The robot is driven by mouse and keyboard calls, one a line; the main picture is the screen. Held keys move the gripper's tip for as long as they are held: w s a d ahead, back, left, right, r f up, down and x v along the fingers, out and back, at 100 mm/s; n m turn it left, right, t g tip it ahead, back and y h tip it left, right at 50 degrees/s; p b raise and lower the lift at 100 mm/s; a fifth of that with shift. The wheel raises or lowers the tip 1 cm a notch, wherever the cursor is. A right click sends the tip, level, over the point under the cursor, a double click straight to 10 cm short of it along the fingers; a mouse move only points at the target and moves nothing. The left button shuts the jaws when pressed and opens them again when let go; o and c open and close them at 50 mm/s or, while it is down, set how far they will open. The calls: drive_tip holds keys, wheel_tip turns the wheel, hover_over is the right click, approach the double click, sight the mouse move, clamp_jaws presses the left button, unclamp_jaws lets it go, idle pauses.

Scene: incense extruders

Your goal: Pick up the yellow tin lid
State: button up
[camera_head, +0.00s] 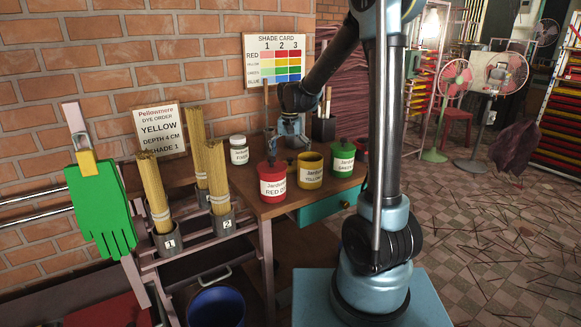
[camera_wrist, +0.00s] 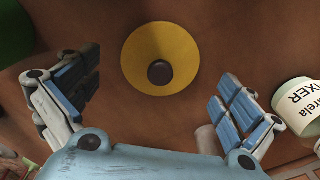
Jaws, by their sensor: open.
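The yellow tin lid (camera_wrist: 135,58) is a round yellow disc with a dark knob in its middle. In the wrist view it lies on the brown table top, upper centre, between and beyond my spread fingers. My gripper (camera_wrist: 162,72) is open and empty above the table. In the head view my gripper (camera_head: 290,143) points down behind the red and yellow tins, and I cannot make out the lid there. The yellow tin (camera_head: 311,176) stands on the table with its top open.
A red tin (camera_head: 272,186) and a green tin (camera_head: 343,160) stand beside the yellow tin. The fixer jar (camera_head: 239,153) is left of my gripper; it also shows at the right in the wrist view (camera_wrist: 300,108). Bundles of sticks (camera_head: 154,192) stand at the left.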

drive_tip(key=shift+f, duration=0.85)
drive_tip(key=c, duration=1.8)
drive_tip(key=shift+c, duration=0.2)
